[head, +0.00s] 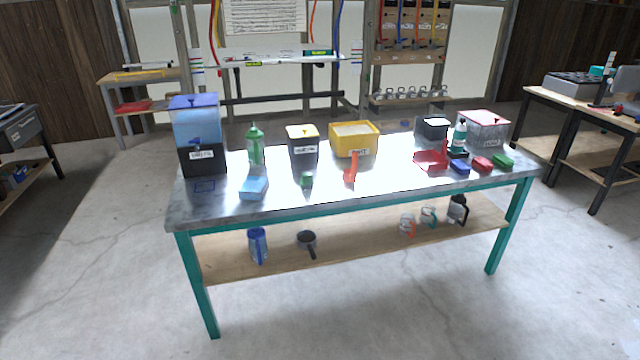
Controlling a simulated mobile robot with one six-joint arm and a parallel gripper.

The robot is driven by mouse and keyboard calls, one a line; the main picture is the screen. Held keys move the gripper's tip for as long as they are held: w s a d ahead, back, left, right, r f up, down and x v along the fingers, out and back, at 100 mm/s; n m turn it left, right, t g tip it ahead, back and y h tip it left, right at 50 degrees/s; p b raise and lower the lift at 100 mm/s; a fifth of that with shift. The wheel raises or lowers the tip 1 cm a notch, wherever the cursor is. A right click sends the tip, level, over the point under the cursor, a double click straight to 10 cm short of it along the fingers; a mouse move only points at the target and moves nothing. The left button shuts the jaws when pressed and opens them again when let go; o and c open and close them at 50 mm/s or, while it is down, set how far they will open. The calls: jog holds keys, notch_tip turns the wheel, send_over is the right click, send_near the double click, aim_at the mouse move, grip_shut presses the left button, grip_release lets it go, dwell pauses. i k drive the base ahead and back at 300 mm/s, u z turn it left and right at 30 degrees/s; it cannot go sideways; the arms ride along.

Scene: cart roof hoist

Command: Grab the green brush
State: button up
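A small green block-like object (503,160), which may be the green brush, lies near the right end of the metal-topped table (400,185). A similar red one (482,164) and a blue one (459,167) lie in a row to its left. Bristles are too small to make out. Another small green object (306,180) stands near the middle front of the table; its kind is unclear. A green bottle (256,146) stands at the left. My gripper is not in view.
On the table are a blue-topped dispenser (195,130), a yellow bin (353,139), a light blue block (254,187), a red tray (430,160), a teal bottle (459,134) and a clear box (487,127). Jugs stand on the lower shelf (350,244). The floor in front is clear.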

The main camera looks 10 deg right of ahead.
aim_at(307, 182)
jog(key=u, duration=0.15)
jog(key=i, duration=0.95)
jog(key=u, duration=4.95)
jog(key=i, duration=0.15)
jog(key=z, duration=3.35)
